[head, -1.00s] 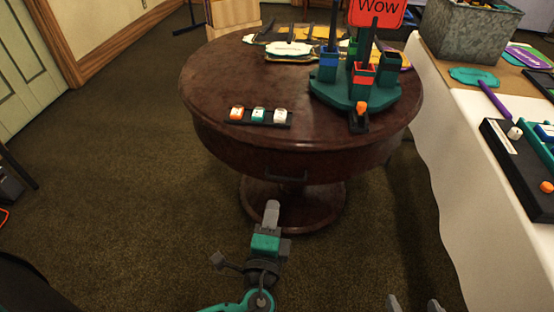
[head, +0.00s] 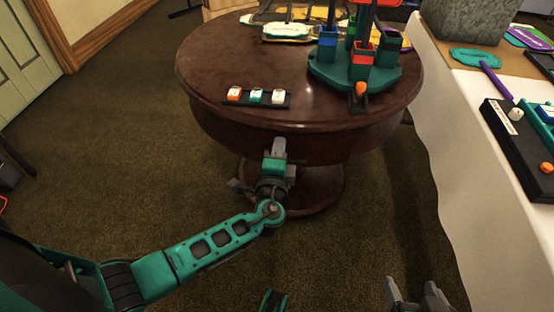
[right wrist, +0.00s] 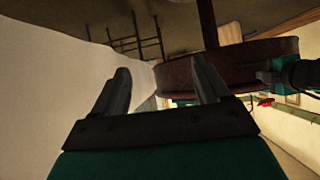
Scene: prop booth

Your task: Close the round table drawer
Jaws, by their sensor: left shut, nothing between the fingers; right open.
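The round table (head: 300,75) is dark, glossy brown wood with a deep curved apron on a pedestal. Its drawer front (head: 235,125) is part of the apron facing me; I cannot tell how far it stands out. The drawer's handle is hidden behind my left gripper. My left gripper (head: 279,148) is shut and empty, its tips at the front of the apron; contact is not clear. My right gripper (head: 418,290) is open and empty, low at the bottom right, away from the table. The right wrist view shows its two fingers (right wrist: 163,82) apart, with the table (right wrist: 240,60) beyond.
On the table are a black strip with three small blocks (head: 256,97) and a green stand (head: 335,77) with coloured cups. A white-covered table (head: 455,170) stands to the right, with a black tray (head: 515,145).

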